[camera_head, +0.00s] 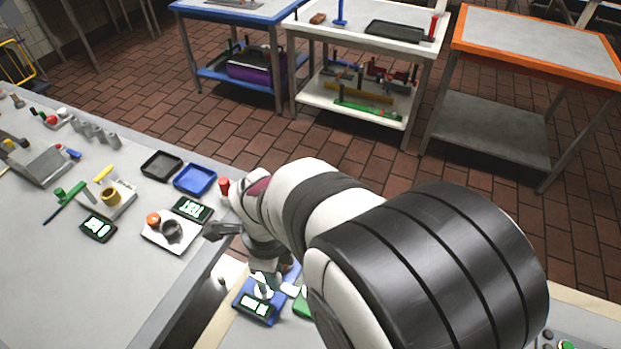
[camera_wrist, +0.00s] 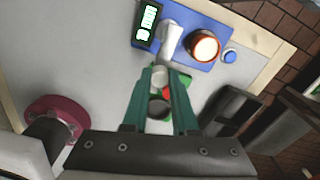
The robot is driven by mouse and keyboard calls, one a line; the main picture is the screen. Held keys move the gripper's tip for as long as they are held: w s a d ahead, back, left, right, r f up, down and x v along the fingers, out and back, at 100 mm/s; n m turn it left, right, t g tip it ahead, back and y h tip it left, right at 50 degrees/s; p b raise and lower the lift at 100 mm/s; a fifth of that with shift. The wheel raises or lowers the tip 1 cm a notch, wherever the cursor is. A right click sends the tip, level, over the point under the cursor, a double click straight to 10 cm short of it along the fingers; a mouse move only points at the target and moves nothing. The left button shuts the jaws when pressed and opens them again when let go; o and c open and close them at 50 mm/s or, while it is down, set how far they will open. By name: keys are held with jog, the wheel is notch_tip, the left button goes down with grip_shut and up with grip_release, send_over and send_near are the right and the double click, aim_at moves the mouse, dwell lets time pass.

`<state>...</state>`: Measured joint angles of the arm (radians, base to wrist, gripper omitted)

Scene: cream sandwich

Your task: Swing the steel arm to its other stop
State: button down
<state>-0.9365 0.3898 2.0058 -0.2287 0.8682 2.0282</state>
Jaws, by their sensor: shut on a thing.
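In the wrist view my gripper (camera_wrist: 161,72) points its two teal fingers toward a small station with green parts (camera_wrist: 185,80). The fingers are shut with a narrow gap, on a small pale piece that I take for the steel arm (camera_wrist: 159,78). Its outline is mostly hidden, and I cannot tell which stop it is at. A dark round part and a red part show between the fingers. In the head view my own arm covers the gripper, and only a green edge (camera_head: 301,303) of the station shows.
A blue tray (camera_wrist: 186,12) with a lit display (camera_wrist: 146,23), a white piece (camera_wrist: 170,39), a round brown-rimmed cup (camera_wrist: 204,46) and a blue knob (camera_wrist: 229,55) lies just beyond the fingertips. In the head view the left table (camera_head: 60,275) holds trays, scales and small tools.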

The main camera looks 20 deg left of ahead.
dwell(0.4)
jog(key=c, duration=0.7)
grip_release()
